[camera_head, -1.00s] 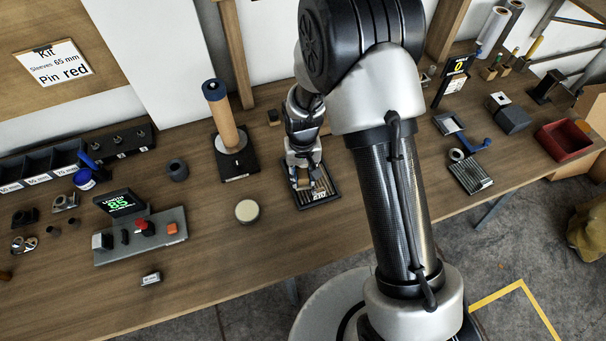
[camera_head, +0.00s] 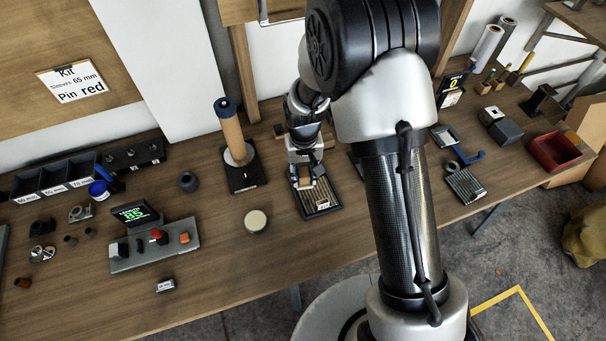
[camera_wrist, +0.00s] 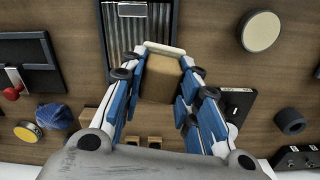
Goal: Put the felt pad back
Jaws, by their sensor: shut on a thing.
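My gripper (camera_head: 305,180) is at the dark ribbed tray (camera_head: 327,196) in the head view. In the wrist view my gripper (camera_wrist: 163,62) is shut on a tan block (camera_wrist: 160,80), which I take to be the felt pad. A pale strip shows along the block's far edge between the fingertips. The ribbed tray also shows in the wrist view (camera_wrist: 118,38), beyond the fingertips, with a label plate on it. The block overlaps the tray's near part in that view, and I cannot tell whether it touches the tray.
A round pale disc (camera_head: 256,221) lies left of the tray, and a post with a tan sleeve (camera_head: 233,138) stands behind it. A console with a green display (camera_head: 135,214) is further left. A grey ribbed plate (camera_head: 466,186) and a red bin (camera_head: 556,150) are right. The front-middle table is clear.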

